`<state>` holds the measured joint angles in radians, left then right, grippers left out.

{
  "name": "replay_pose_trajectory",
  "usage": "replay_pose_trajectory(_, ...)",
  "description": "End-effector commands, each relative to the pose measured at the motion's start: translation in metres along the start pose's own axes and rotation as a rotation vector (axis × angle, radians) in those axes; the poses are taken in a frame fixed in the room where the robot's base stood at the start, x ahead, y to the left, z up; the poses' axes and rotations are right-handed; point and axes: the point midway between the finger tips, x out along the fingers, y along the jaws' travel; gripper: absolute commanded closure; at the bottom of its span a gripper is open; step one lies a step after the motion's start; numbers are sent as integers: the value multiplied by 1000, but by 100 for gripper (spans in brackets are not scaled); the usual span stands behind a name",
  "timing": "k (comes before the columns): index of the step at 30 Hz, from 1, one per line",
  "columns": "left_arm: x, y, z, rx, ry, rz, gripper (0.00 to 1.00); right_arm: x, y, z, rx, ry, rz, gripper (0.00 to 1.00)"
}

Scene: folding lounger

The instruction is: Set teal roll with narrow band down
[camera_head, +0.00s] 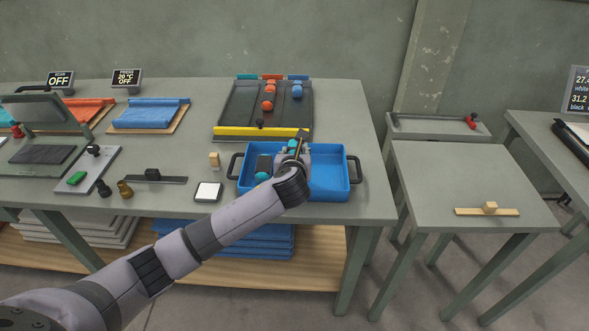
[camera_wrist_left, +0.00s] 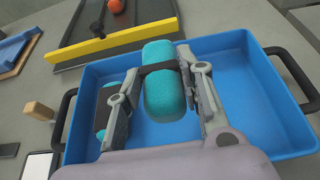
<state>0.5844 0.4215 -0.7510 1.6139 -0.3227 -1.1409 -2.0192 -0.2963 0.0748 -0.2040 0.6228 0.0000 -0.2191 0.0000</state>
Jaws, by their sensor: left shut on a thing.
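The teal roll with the narrow dark band (camera_wrist_left: 170,95) is between the fingers of my left gripper (camera_wrist_left: 163,82), which is shut on it. In the head view the left gripper (camera_head: 294,153) is over the blue tray (camera_head: 327,184), and its wrist hides most of the roll. The roll lies lengthwise within the tray's outline; I cannot tell whether it touches the floor. A second teal roll with a wider dark band (camera_wrist_left: 104,112) lies in the tray to the left, and it also shows in the head view (camera_head: 262,177). My right gripper is not in view.
The tray's right part is bare. Behind it stands a dark sloped rack (camera_head: 243,105) with a yellow front bar (camera_head: 261,132) and red and blue balls. A small wooden block (camera_head: 214,160) and a white-topped square (camera_head: 208,191) are left of the tray.

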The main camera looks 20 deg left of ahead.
Motion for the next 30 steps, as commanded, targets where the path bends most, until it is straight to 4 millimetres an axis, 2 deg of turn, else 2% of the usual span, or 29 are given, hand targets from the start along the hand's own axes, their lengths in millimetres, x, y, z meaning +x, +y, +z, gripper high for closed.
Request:
replay_pose_trajectory(1,3,0,-7,0,1,2,96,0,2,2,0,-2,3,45)
replay_pose_trajectory(8,9,0,-22,0,1,2,96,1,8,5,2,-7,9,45)
replay_pose_trajectory(15,22,0,-53,0,1,1,96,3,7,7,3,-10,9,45)
replay_pose_trajectory(26,24,0,-56,0,-1,1,96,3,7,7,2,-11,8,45)
replay_pose_trajectory(27,24,0,-56,0,-1,1,64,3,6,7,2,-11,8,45)
replay_pose_trajectory(30,24,0,-56,0,0,1,58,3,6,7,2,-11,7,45)
